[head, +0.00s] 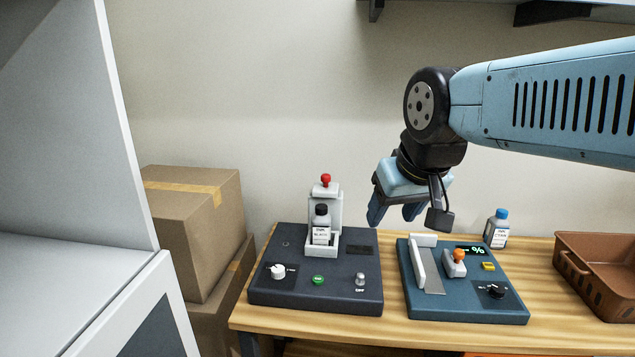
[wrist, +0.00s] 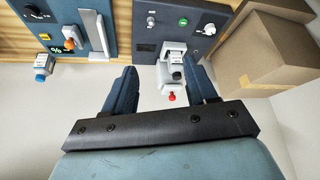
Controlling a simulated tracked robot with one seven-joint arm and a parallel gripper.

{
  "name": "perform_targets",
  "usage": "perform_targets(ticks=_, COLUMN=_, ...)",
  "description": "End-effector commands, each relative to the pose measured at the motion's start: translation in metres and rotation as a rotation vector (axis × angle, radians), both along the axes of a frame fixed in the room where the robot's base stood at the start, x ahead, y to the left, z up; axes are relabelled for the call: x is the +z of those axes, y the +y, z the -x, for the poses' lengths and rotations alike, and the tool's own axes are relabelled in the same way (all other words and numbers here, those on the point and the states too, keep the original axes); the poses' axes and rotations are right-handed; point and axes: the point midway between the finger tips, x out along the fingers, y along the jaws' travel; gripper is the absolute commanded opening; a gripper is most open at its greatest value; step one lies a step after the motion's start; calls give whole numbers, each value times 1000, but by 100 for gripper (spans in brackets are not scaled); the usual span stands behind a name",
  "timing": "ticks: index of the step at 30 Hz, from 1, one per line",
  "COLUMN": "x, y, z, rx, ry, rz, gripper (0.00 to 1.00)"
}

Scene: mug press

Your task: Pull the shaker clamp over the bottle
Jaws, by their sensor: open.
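The shaker is a dark grey box (head: 262,291) on the table, with a white clamp frame (head: 336,207) standing upright at its back, topped by a red knob (head: 326,178). A bottle (head: 321,227) with a black cap and white label stands upright in the white holder in front of the frame. My gripper (head: 395,213) is open and empty, in the air to the right of the clamp and above the gap between the two devices. In the wrist view, the red knob (wrist: 172,97) and the bottle (wrist: 176,72) show between the blue fingers, beyond them.
A blue device (head: 465,309) with a white bar and orange knob (head: 459,255) stands to the right. A blue-capped bottle (head: 497,229) is behind it, and a brown tray (head: 600,262) at far right. Cardboard boxes (head: 195,220) stand left. A shelf (head: 545,12) hangs above.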

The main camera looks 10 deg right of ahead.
Motion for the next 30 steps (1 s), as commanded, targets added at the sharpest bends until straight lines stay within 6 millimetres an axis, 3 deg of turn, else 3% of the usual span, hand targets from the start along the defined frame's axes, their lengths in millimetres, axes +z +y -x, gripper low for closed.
perform_targets(ticks=5, x=11, y=-1, z=-19, rx=-8, ry=9, rz=-2, gripper=39)
perform_targets(ticks=17, x=49, y=-3, z=-105, rx=-46, ry=41, rz=-11, gripper=1)
perform_targets(ticks=30, x=66, y=-6, z=-211, rx=-93, ry=75, rz=-17, gripper=0)
